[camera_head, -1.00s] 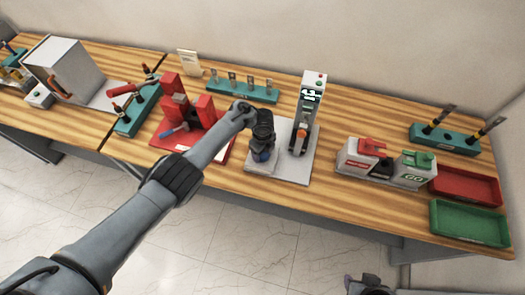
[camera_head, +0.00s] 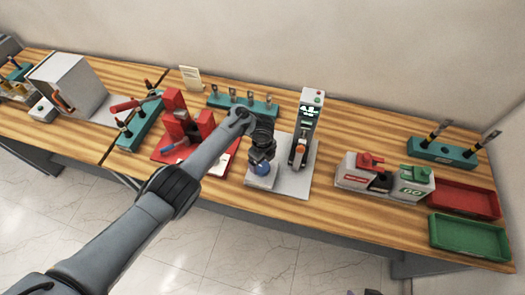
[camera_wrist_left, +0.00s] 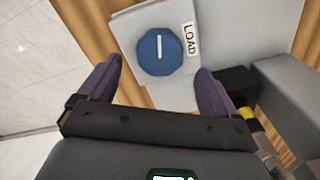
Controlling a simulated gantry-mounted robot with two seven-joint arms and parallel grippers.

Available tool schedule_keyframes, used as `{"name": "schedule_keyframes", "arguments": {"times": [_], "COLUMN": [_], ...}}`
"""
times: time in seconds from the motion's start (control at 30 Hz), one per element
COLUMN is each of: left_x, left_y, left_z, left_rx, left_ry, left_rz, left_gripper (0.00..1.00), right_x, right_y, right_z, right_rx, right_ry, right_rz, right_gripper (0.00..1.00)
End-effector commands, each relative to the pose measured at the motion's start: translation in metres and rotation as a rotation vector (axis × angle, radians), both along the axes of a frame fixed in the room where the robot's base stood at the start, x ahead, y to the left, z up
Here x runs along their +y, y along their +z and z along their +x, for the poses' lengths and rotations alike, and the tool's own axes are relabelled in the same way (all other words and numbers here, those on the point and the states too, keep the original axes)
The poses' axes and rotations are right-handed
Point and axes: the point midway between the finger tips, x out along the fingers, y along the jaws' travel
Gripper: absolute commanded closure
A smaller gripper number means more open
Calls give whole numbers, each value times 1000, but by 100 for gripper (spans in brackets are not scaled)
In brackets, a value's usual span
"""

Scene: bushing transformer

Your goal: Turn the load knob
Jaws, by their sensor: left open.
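The load knob (camera_wrist_left: 160,52) is a blue many-sided disc with a white line, on a light grey block beside a "LOAD" label (camera_wrist_left: 190,39) in the left wrist view. I cannot tell the exact height above the knob. My right gripper is not clearly seen.
A grey tester column (camera_head: 305,130) with a display stands right of the knob on a grey base plate (camera_head: 293,180). A red fixture (camera_head: 185,130) stands left. Red (camera_head: 466,197) and green (camera_head: 470,239) trays lie far right. Bare table lies between the plate and the red-and-green-handled unit.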

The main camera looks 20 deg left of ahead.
Motion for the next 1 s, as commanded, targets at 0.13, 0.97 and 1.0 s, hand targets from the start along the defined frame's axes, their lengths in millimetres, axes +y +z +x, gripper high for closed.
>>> {"name": "schedule_keyframes", "arguments": {"times": [0.13,0.97,1.0], "left_x": [0,1,3], "left_y": [29,61,61], "left_z": [1,0,3], "left_rx": [-1,0,-7], "left_ry": [-1,42,93], "left_rz": [0,6,17], "left_gripper": [8,8,8], "right_x": [1,1,0], "right_y": [10,18,18], "right_z": [0,0,0], "right_rx": [0,-1,0], "right_ry": [-2,-2,-1], "right_rz": [4,3,1], "right_gripper": [59,59,59]}}
